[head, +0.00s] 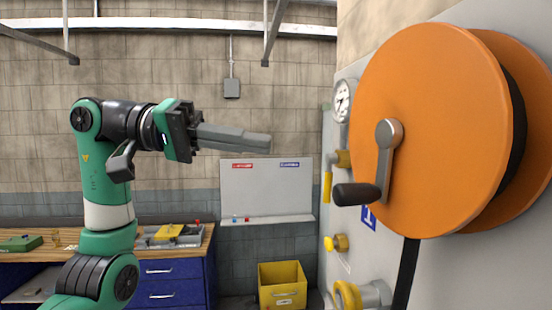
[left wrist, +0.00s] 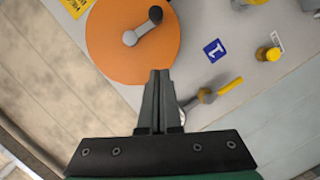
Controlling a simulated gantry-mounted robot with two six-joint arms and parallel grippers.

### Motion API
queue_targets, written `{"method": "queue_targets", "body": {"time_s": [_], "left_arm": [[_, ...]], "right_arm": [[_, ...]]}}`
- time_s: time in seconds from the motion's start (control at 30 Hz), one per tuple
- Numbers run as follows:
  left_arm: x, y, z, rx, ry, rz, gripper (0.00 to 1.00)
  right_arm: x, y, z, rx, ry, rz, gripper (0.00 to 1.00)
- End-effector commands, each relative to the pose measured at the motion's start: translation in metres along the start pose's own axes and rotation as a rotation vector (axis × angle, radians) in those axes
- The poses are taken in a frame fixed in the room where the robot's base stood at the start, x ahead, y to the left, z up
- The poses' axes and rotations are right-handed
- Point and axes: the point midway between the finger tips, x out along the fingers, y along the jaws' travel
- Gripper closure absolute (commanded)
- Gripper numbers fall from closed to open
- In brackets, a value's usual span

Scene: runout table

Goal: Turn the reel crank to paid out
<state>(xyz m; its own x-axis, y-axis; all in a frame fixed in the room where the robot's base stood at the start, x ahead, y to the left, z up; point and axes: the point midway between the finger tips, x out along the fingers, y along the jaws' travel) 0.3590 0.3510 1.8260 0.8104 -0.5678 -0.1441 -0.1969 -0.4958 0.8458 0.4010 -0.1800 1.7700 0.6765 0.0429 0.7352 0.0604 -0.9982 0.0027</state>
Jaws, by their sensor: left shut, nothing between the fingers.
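The orange reel (head: 440,110) is mounted on the grey panel at the right of the head view. Its grey crank arm (head: 387,158) hangs down from the hub, with a dark handle (head: 357,195) at its lower end. A dark strap (head: 406,272) hangs below the reel. My left gripper (head: 268,143) is shut and empty, to the left of the reel and apart from the crank. In the left wrist view the shut fingers (left wrist: 160,75) overlap the reel's edge (left wrist: 110,60), and the crank handle (left wrist: 155,14) is beyond them. My right gripper is not in view.
The panel (head: 455,275) also carries a gauge (head: 343,100), yellow-handled valves (head: 328,187) and a blue label marked 1 (head: 369,217). A yellow bin (head: 282,284) stands on the floor behind. A workbench with blue drawers (head: 176,285) is at left. The air between gripper and reel is clear.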

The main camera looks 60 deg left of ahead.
Motion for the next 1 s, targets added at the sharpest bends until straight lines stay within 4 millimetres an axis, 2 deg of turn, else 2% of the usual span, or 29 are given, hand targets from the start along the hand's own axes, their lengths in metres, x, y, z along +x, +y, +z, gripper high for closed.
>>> {"method": "queue_targets", "body": {"time_s": [0.4,0.63,1.0], "left_arm": [[0.088,0.002,0.001,-0.001,-0.005,0.003,1.0],[0.095,0.0,0.033,0.002,-0.001,0.002,1.0],[0.096,0.0,0.039,-0.001,0.0,0.001,1.0]], "right_arm": [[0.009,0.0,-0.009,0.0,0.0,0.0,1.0],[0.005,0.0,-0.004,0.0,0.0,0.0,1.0],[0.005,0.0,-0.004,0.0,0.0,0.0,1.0]]}}
